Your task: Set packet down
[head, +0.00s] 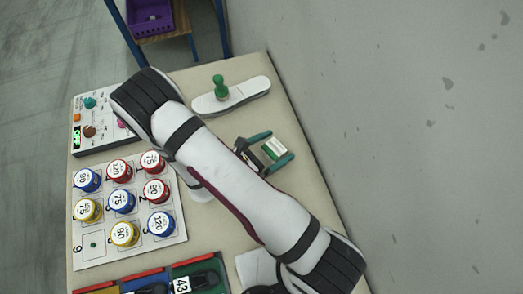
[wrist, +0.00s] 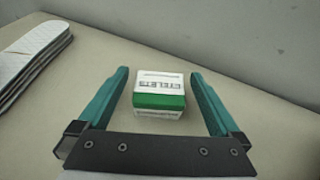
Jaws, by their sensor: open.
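The packet (wrist: 159,92) is a small white box with a green band and printed letters. It rests on the beige table between the two teal fingers of my gripper (wrist: 158,93), with a gap on each side in the wrist view. In the head view the packet (head: 273,149) also shows between the open fingers of my gripper (head: 271,146), to the right of my arm. My gripper is open and not touching the packet's sides.
A white sole-shaped stack with a green knob (head: 221,88) lies behind the gripper; its edge shows in the wrist view (wrist: 28,55). A board of numbered round tins (head: 122,201) and a control panel (head: 96,122) stand left. A grey wall (head: 400,130) borders the table's right side.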

